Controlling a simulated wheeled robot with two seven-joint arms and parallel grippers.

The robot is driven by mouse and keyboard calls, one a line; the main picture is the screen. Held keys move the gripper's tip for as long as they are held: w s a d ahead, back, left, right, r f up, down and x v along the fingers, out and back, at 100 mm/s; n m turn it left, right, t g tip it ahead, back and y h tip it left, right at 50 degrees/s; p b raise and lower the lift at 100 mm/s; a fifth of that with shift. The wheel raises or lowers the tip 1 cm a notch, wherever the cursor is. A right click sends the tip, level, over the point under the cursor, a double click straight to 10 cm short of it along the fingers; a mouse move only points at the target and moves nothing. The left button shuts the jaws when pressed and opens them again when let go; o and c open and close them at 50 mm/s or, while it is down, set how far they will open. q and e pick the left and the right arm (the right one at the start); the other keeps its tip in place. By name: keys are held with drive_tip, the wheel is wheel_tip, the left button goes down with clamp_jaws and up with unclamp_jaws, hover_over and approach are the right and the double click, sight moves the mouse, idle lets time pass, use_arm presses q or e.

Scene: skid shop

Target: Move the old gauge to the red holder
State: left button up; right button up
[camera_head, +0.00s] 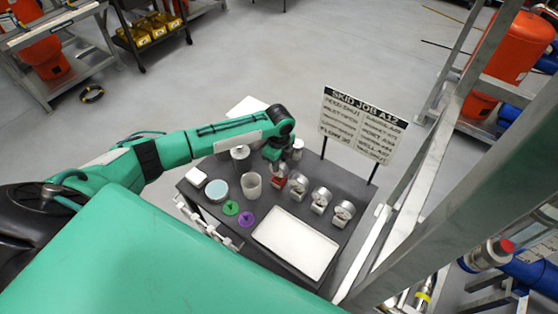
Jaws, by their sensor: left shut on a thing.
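My left gripper (274,155) reaches in from the left over the far side of the dark cart. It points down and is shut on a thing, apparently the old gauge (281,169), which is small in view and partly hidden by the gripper. The red holder (279,183) is just below the gripper, at the left end of a row of holders with round gauges. Whether the held gauge touches the red holder cannot be told. My right gripper is out of view.
Three gauges (321,199) stand in a row right of the red holder. A sign (361,124) stands behind; a metal frame (440,185) rises at right.

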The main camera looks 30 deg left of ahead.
use_arm(q)
drive_tip(key=shift+f, duration=0.4)
drive_tip(key=shift+f, duration=0.25)
idle(0.4)
drive_tip(key=o, duration=1.2)
wheel_tip(320, 180, up, 3)
drive_tip(key=shift+r+p, duration=0.1)
drive_tip(key=shift+p, duration=1.15)
drive_tip(key=shift+r+p, duration=0.3)
drive_tip(key=shift+r, duration=1.85)
